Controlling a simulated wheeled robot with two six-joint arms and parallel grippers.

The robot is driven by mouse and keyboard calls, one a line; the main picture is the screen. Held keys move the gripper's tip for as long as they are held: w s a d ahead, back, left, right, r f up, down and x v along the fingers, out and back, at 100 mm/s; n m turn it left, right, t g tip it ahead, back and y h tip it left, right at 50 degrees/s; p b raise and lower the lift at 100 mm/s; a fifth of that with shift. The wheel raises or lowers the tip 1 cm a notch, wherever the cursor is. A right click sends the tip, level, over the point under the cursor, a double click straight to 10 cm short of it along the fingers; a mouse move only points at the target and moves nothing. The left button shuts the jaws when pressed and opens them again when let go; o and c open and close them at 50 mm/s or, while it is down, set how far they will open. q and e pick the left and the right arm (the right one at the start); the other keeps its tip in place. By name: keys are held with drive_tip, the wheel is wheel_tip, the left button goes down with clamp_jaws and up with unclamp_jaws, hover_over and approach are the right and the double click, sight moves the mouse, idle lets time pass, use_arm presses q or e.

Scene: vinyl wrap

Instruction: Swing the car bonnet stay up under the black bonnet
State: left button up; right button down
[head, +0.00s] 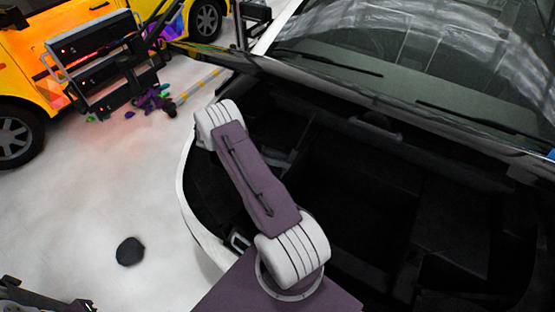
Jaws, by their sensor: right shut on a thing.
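The black bonnet (300,82) is raised, its dark panel running slantwise across the view below the windscreen. Under it is the dark open bay (345,200) of the white car. My purple and white right arm reaches up from the bottom middle, over the bay's left edge, and bends at the front. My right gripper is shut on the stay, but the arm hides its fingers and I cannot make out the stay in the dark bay.
A yellow van (30,55) stands at the upper left, with a black rack (105,65) beside it. Coloured scraps (150,100) lie near the rack. A dark round patch (130,251) is on the pale floor (95,195), which is otherwise mostly clear. The windscreen (440,50) is behind the bonnet.

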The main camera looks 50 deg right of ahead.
drive_tip(key=shift+w, duration=0.1)
idle(0.3)
drive_tip(key=c, duration=1.3)
unclamp_jaws()
drive_tip(key=shift+c, duration=0.2)
drive_tip(key=shift+o, duration=0.2)
drive_tip(key=shift+w, duration=0.25)
drive_tip(key=b+v, duration=0.4)
drive_tip(key=v, duration=0.5)
